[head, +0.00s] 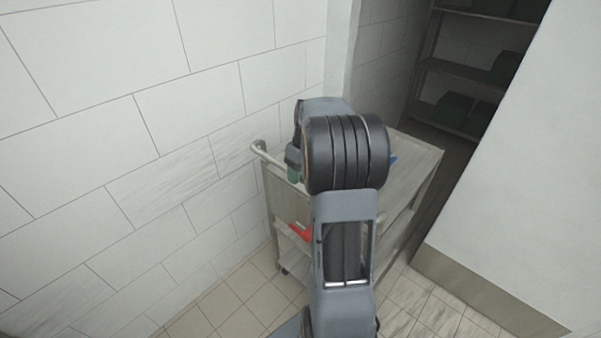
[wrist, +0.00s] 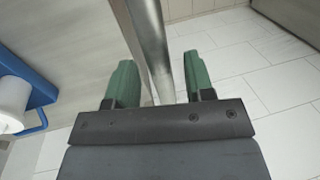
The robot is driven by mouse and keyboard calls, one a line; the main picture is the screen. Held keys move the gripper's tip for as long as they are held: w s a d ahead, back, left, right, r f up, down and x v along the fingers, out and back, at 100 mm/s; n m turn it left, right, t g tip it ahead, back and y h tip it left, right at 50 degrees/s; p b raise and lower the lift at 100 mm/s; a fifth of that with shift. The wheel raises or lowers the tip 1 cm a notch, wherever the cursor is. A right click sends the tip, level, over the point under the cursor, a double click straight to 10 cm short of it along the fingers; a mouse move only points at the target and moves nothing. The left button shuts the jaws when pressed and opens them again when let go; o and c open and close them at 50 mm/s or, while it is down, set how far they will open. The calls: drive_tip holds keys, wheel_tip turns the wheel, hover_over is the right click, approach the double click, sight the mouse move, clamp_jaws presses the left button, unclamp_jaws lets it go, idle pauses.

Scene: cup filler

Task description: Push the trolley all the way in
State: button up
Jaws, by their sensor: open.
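The trolley (head: 415,160) is a pale metal cart with a top deck and lower shelves, standing near the tiled wall. Its push handle (head: 268,156) sticks out at the left end. My arm covers much of its middle in the head view. In the wrist view, the handle bar (wrist: 152,45) runs between the two green fingertips of my gripper (wrist: 158,85). The fingers are apart on either side of the bar. Whether either finger touches the bar I cannot tell. In the head view only one green fingertip shows, near the handle.
A dark doorway with shelving (head: 470,75) holding green boxes lies behind the trolley. A white wall (head: 500,190) stands to the right. A blue holder with a white roll (wrist: 14,98) shows in the wrist view. The tiled floor in front is clear.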

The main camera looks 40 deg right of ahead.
drive_tip(key=shift+c, duration=0.3)
clamp_jaws()
idle(0.3)
